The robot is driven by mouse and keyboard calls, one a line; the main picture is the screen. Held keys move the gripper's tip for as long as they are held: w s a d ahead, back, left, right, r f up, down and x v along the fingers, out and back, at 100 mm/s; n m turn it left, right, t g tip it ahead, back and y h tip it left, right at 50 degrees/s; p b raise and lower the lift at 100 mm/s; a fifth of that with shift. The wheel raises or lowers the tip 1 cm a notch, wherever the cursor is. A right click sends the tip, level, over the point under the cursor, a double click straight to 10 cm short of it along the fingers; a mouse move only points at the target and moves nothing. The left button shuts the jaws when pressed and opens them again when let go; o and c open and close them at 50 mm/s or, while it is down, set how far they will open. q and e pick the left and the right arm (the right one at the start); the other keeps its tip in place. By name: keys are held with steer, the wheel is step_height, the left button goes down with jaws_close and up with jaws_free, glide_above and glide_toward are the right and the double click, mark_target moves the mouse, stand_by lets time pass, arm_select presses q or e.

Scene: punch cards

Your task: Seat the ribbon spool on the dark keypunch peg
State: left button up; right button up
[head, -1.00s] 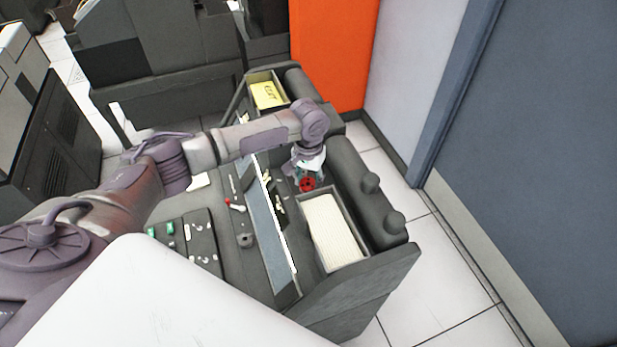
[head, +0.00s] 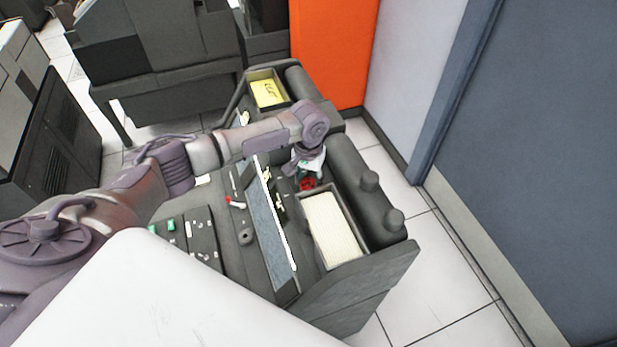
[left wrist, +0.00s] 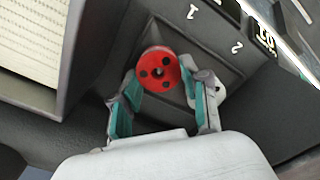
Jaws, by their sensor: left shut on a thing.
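The red ribbon spool (head: 307,184) is held low over the dark keypunch (head: 345,300), beside the card tray. In the left wrist view the spool (left wrist: 158,70) shows its round face with a centre hole and small dark holes around it. My left gripper (left wrist: 163,90) has its teal-padded fingers on either side of the spool and is shut on it. The peg is not visible; the spool and gripper may cover it. I cannot tell whether the spool touches the deck. My right gripper is not in view.
A tray of cream cards (head: 335,228) stands right by the spool. A second tray with yellow cards (head: 268,93) is at the far end. A slanted panel (head: 268,225) and switches lie to the left.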

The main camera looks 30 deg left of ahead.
arm_select(q)
steer(key=shift+p, duration=0.35)
steer(key=shift+f, duration=0.1)
stand_by(0.4)
steer(key=o, duration=1.5)
steer(key=shift+c, duration=0.2)
step_height(320, 180, up, 5)
steer(key=p, duration=0.5)
steer(key=shift+r+p, duration=0.35)
steer(key=shift+r, duration=1.7)
